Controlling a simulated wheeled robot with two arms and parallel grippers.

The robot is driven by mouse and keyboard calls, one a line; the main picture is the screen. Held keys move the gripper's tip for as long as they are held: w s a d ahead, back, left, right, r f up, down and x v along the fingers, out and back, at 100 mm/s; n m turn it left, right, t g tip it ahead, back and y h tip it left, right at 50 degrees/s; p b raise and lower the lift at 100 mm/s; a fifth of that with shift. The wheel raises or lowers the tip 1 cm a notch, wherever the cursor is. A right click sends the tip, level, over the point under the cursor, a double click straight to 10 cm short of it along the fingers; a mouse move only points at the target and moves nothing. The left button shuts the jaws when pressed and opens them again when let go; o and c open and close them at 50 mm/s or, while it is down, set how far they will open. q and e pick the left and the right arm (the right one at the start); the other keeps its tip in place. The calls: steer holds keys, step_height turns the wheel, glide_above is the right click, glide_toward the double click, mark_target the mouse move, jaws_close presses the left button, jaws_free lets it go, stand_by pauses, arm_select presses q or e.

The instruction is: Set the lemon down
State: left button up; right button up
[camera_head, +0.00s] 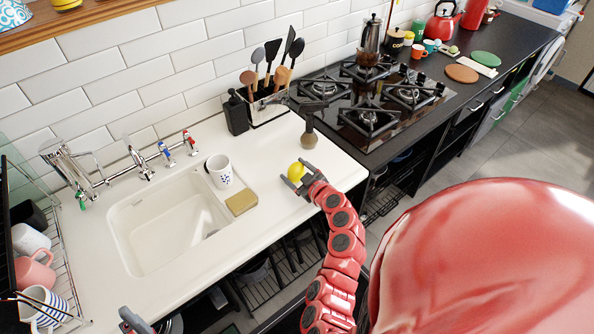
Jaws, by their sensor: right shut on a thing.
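The small yellow lemon (296,171) is over the white counter, right of the sink. My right gripper (295,179) is shut on it, with the red arm reaching up from the bottom of the picture. The fingers cover the lemon's lower part, so I cannot tell whether it touches the counter. Part of my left gripper (132,320) shows at the bottom edge, in front of the sink; its fingers are mostly out of the picture.
A white mug (219,171) and a tan sponge (241,202) sit beside the sink (127,221). White counter (270,215) is clear left of the lemon.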

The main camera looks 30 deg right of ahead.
steer(key=shift+f+b, duration=0.15)
steer(key=shift+b, duration=0.15)
steer(key=o, duration=1.3)
